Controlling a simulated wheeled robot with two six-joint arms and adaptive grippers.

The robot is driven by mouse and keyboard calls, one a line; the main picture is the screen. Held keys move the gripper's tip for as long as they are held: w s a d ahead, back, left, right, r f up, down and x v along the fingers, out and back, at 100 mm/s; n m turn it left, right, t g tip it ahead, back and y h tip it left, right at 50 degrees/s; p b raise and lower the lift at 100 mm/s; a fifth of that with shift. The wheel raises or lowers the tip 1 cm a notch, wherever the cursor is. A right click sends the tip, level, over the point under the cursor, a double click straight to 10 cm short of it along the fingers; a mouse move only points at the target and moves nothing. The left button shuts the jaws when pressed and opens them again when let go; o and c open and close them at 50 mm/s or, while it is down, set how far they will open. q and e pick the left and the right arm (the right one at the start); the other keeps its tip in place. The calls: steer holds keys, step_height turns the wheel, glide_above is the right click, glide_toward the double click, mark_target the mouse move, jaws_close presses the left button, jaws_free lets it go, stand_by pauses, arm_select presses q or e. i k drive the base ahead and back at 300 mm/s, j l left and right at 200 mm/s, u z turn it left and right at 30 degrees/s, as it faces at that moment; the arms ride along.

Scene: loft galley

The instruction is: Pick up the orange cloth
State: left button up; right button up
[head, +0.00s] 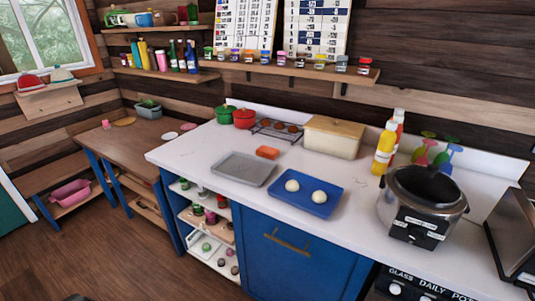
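A small orange folded item (267,152), which looks like the orange cloth, lies on the white counter (190,150). It is behind the gap between the grey tray (243,169) and the blue tray (318,206), and in front of the wire rack (277,131) of brown rounds. Its whole top shows and nothing covers it. Neither of my grippers can be made out in the head view.
Two pale dough balls sit on the blue tray. A cream bin with a wooden lid (333,137), yellow bottle (384,149) and slow cooker (422,205) stand to the right. Red (244,118) and green (224,114) pots stand behind left. The counter's left end is clear.

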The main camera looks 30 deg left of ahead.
mark_target(272, 153)
steer(key=i+j, duration=0.1)
steer(key=j, duration=0.2)
steer(key=i+j, duration=0.1)
steer(key=j, duration=0.25)
steer(key=i+j, duration=0.1)
steer(key=j, duration=0.2)
steer(key=i+j, duration=0.1)
steer(key=j, duration=0.2)
